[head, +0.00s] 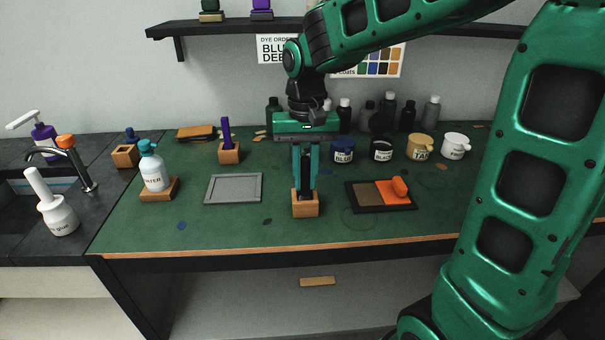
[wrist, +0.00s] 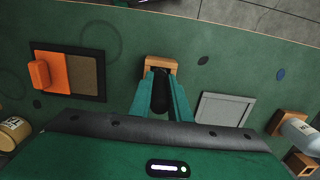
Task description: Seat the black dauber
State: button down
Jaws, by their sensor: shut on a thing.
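My gripper (head: 305,170) points straight down over the middle of the green bench and is shut on the black dauber (head: 306,182). The dauber is upright, with its lower end at a small wooden block holder (head: 305,208). In the wrist view the dark dauber (wrist: 160,95) stands between my two green fingers, with the wooden holder (wrist: 160,61) just beyond their tips. The dauber's lower end is hidden, so I cannot tell how deep it sits in the holder.
A grey tray (head: 208,190) lies left of the holder, and a black tray with an orange pad (head: 395,192) lies right. A purple dauber in a wooden holder (head: 229,155) stands behind left. Dye jars (head: 343,152) and dark bottles line the back. The bench front is clear.

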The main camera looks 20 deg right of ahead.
jog(key=shift+f, duration=0.55)
jog(key=c, duration=1.6)
grip_release()
jog(key=shift+o, duration=0.2)
jog(key=shift+r, duration=0.1)
jog(key=r, duration=1)
jog(key=shift+w+d+r, duration=0.1)
jog(key=shift+w+r, duration=0.15)
jog(key=shift+w, duration=0.05)
jog(key=s+d+f+m, duration=0.1)
jog(key=s+d+f, duration=0.3)
jog(key=s, duration=0.3)
jog(key=s+d+f+m, duration=0.1)
jog(key=s+d+f, duration=0.3)
jog(key=s+d, duration=0.3)
jog(key=s+d+f, duration=0.4)
jog(key=s+d, duration=0.2)
jog(key=s, duration=0.3)
jog(key=shift+s+f+m+t, duration=0.15)
jog(key=shift+f+m+t, duration=0.15)
jog(key=shift+m, duration=0.1)
